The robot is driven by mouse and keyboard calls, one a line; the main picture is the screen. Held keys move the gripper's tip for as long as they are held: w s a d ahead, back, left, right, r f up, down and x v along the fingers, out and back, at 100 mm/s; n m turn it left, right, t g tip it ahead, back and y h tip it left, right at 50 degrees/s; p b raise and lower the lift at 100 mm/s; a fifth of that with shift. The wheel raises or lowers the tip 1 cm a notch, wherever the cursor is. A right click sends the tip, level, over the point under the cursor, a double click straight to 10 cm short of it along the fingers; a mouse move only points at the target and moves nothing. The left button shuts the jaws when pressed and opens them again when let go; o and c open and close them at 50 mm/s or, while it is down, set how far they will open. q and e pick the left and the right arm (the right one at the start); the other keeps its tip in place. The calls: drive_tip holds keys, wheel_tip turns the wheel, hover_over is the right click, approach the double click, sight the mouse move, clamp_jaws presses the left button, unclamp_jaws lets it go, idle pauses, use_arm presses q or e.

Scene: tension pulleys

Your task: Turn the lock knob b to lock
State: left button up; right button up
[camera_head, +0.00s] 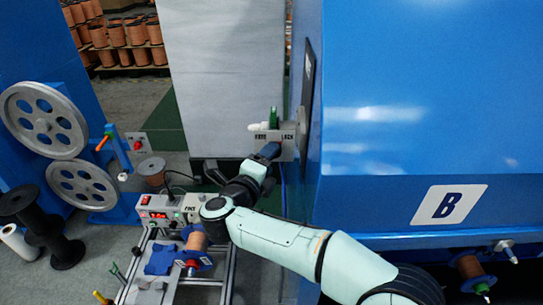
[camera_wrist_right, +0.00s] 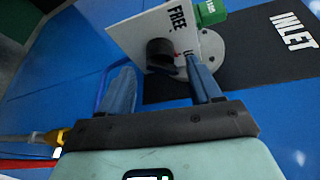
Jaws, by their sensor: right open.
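The lock knob b (camera_wrist_right: 160,54) is a dark round knob on a pale plate (camera_wrist_right: 130,32) in the right wrist view. The plate reads FREE, and a second word beginning with L is partly hidden by a finger. A small red mark shows beside the knob. My right gripper (camera_wrist_right: 161,84) is open, with the knob ahead of and between its two blue-grey fingertips; contact cannot be told. In the head view the plate (camera_head: 288,150) reads FREE and LOCK, and my right gripper (camera_head: 268,153) is in front of it, hiding the knob.
A large blue machine marked B (camera_head: 447,204) fills the right side. A green block (camera_wrist_right: 210,11) and a dark INLET panel (camera_wrist_right: 262,60) are by the plate. A control box (camera_head: 160,211) with a red display, a spool (camera_head: 196,238) and grey wheels (camera_head: 43,121) stand left.

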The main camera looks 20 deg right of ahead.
use_arm(q)
drive_tip(key=shift+s+d+r+p, duration=0.1)
drive_tip(key=shift+d+r+p, duration=0.2)
drive_tip(key=shift+r, duration=0.25)
drive_tip(key=shift+s+d+r+p, duration=0.1)
drive_tip(key=shift+d+r+p, duration=0.1)
drive_tip(key=shift+r+p, duration=0.25)
use_arm(e)
drive_tip(key=v, duration=1)
drive_tip(key=shift+s+a, duration=0.25)
drive_tip(key=shift+s, duration=0.05)
